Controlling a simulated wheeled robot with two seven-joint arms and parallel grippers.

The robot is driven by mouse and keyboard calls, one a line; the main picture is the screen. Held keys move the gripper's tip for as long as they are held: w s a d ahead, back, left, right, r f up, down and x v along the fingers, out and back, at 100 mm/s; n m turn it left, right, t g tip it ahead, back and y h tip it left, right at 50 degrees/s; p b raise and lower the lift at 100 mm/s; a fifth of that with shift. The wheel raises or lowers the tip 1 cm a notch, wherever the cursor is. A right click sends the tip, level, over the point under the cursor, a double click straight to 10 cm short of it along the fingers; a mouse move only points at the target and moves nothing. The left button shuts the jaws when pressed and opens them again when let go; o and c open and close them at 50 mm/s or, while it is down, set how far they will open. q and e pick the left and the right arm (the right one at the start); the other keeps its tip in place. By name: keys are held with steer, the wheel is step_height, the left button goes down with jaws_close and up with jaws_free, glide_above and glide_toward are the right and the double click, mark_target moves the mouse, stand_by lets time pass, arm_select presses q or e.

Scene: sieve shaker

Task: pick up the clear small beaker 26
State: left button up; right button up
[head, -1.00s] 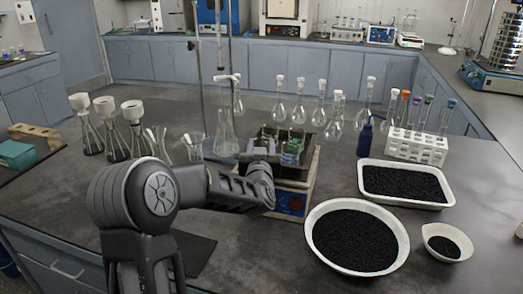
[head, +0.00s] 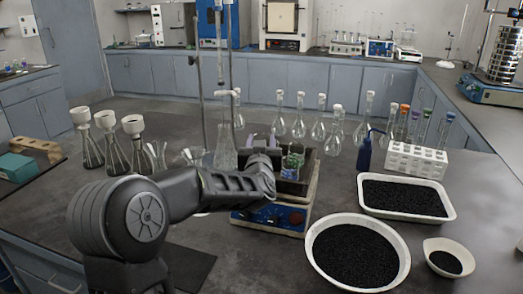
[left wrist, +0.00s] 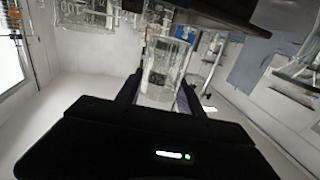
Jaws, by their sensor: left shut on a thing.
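My left gripper (head: 261,141) reaches in from the left and stands over the front left of the blue-fronted box on the dark bench. In the left wrist view, a clear small beaker (left wrist: 166,66) with markings on its wall sits between the two fingers (left wrist: 160,95), which are shut on it. In the head view the wrist and fingers hide most of this beaker. A glass vessel with green in it (head: 293,160) stands on the box just right of the gripper. My right gripper is not in view.
Volumetric flasks (head: 299,125) stand behind. To the right are a blue bottle (head: 364,153), a white tube rack (head: 416,160), a black-filled tray (head: 452,211) and a round bowl (head: 314,262).

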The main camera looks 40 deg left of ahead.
arm_select(q)
steer(key=shift+r, duration=1.7)
